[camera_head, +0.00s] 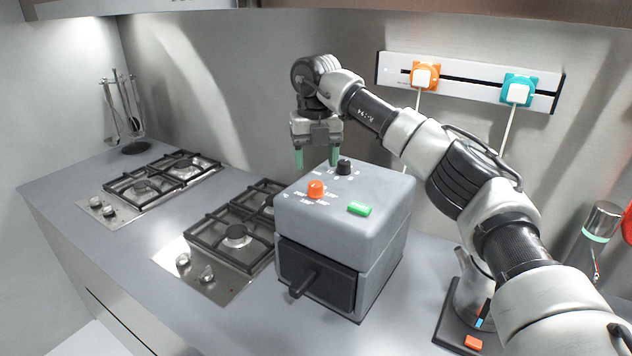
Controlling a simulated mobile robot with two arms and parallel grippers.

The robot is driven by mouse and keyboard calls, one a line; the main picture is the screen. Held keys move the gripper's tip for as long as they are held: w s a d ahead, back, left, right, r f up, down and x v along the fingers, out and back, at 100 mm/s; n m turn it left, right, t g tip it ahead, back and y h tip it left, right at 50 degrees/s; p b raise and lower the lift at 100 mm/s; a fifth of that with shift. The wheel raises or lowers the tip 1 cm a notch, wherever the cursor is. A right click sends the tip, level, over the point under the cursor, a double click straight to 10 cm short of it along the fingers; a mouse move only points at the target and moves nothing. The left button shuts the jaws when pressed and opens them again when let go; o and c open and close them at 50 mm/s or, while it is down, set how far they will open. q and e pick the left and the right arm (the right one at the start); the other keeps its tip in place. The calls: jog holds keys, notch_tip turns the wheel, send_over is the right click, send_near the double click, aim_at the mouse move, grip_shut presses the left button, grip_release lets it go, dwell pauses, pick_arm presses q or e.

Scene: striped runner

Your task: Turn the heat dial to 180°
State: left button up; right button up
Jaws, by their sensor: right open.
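A grey box-shaped appliance (385,206) stands on the counter, with its dark front door and black handle facing forward. On its top are an orange dial (316,189) with white temperature markings around it, a black dial (344,166) behind it, and a green button (359,209). The marking that the orange dial points to is too small to read. My right gripper (316,157) is open and empty, pointing down with green-tipped fingers. It is above the back of the appliance's top, near the black dial and behind the orange dial. My left gripper is not in view.
Two gas hobs with black grates, the near one (233,237) and the far one (163,183), are left of the appliance. A utensil stand (134,148) is at the back left. Orange (424,76) and teal (518,90) plugs sit on a wall rail. A kettle-like object (463,301) is at right.

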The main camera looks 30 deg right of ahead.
aim_at(316, 183)
jog(key=shift+r, duration=2.35)
